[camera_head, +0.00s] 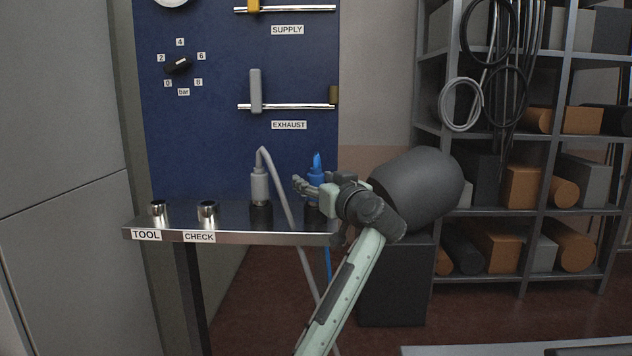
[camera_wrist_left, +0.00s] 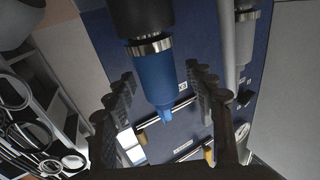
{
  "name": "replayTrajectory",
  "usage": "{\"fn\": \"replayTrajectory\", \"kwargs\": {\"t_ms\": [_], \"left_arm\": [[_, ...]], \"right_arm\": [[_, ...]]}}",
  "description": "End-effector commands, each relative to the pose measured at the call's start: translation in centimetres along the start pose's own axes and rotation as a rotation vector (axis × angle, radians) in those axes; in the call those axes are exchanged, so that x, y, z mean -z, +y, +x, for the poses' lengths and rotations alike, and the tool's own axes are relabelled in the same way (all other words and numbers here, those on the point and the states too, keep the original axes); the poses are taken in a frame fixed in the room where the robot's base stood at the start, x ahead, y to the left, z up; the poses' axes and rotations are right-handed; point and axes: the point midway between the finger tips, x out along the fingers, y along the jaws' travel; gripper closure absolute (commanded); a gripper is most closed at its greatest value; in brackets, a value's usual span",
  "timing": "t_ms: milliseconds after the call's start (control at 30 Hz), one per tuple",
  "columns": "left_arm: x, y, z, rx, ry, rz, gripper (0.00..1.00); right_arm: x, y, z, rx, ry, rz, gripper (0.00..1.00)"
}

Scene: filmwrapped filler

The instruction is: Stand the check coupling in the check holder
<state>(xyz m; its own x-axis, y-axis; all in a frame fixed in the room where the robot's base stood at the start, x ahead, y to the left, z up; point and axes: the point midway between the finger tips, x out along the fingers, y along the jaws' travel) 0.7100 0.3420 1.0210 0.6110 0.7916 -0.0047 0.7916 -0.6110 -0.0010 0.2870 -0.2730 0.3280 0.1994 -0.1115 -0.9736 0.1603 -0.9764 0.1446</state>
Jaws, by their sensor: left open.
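A blue coupling (camera_head: 317,163) stands upright in a dark socket at the right end of the steel shelf, and a grey coupling (camera_head: 259,186) with a grey hose stands in a socket to its left. No label shows which is the check coupling. The check holder (camera_head: 207,209) is a short, empty-looking metal cup above the CHECK label. My left gripper (camera_head: 303,186) is open at the blue coupling, partly hiding it. In the left wrist view, the blue coupling (camera_wrist_left: 153,78) lies between the two open fingers (camera_wrist_left: 161,72), with visible gaps. My right gripper is not in view.
The tool holder (camera_head: 158,209) stands left of the check holder on the shelf (camera_head: 228,227). A blue panel (camera_head: 205,130) with valves rises behind. A dark rounded tank (camera_head: 425,185) is close right of my wrist. The grey hose (camera_head: 283,200) hangs between the couplings.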

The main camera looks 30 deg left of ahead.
Motion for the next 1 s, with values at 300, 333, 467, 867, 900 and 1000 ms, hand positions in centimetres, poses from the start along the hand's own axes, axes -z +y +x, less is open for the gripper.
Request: {"fn": "replayTrajectory", "kwargs": {"t_ms": [300, 333, 467, 867, 900, 1000], "left_arm": [[-0.1, 0.1, -2.8, -0.003, -0.002, -0.001, 0.45], [-0.1, 0.1, -3.4, -0.003, -0.002, -0.003, 0.45], [-0.1, 0.1, -6.3, -0.004, -0.003, -0.002, 0.45], [0.0, 0.0, -11.8, -0.001, -0.001, 0.000, 0.45], [0.0, 0.0, -12.0, 0.000, -0.001, 0.000, 0.45], [0.0, 0.0, -12.1, 0.000, 0.000, 0.000, 0.45]], "right_arm": [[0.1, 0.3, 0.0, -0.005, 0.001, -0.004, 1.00], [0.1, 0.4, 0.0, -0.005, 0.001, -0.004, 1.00], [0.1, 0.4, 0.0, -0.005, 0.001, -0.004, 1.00], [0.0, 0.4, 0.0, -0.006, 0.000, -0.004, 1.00], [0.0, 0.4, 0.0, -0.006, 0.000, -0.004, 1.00], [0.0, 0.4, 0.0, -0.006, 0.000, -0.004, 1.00]]}}
